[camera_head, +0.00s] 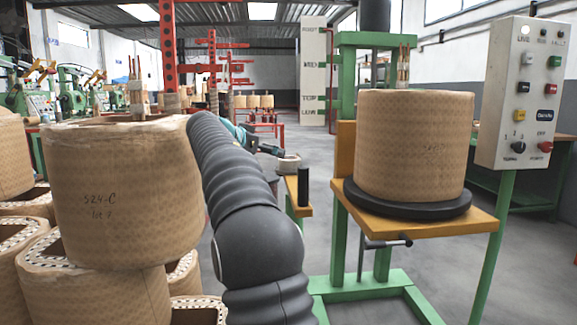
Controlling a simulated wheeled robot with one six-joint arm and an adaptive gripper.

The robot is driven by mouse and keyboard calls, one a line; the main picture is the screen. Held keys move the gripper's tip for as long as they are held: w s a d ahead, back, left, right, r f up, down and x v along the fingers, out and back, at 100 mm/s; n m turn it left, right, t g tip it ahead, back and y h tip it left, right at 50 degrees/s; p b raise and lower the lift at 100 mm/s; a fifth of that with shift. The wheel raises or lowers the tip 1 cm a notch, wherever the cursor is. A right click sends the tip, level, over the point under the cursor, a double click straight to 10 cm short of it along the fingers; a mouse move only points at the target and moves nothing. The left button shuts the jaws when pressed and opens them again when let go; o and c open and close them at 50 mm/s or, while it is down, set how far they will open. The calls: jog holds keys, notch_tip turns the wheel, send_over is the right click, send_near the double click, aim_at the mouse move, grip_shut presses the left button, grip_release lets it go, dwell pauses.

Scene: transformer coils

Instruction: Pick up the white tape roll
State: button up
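A small pale ring-shaped roll (289,165), which looks like the white tape roll, sits on a narrow wooden-topped stand (291,186) near the middle of the view. My dark, sleeved arm runs up from the bottom centre and bends away behind itself. My gripper (279,151), small and dark, shows beyond the arm, just above and left of the roll. It seems apart from the roll, but the gap is hard to judge. Its fingers are too small to tell whether they are open or shut.
A dark upright cylinder (303,186) stands close in front of the roll. A large coil (413,145) sits on a green-framed press at right, beside a control box (522,92). Stacked coils (125,190) fill the left. Grey floor is clear between them.

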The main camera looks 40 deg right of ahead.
aim_at(286, 159)
jog(key=x, duration=0.6)
jog(key=shift+w+d+f+p, duration=0.1)
jog(key=shift+d+f+p, duration=0.05)
jog(key=shift+d+p, duration=0.15)
jog(key=shift+w+p+x, duration=0.2)
jog(key=shift+p+x, duration=0.3)
jog(key=shift+x, duration=2)
jog(key=shift+a+f, duration=0.1)
jog(key=c, duration=1.3)
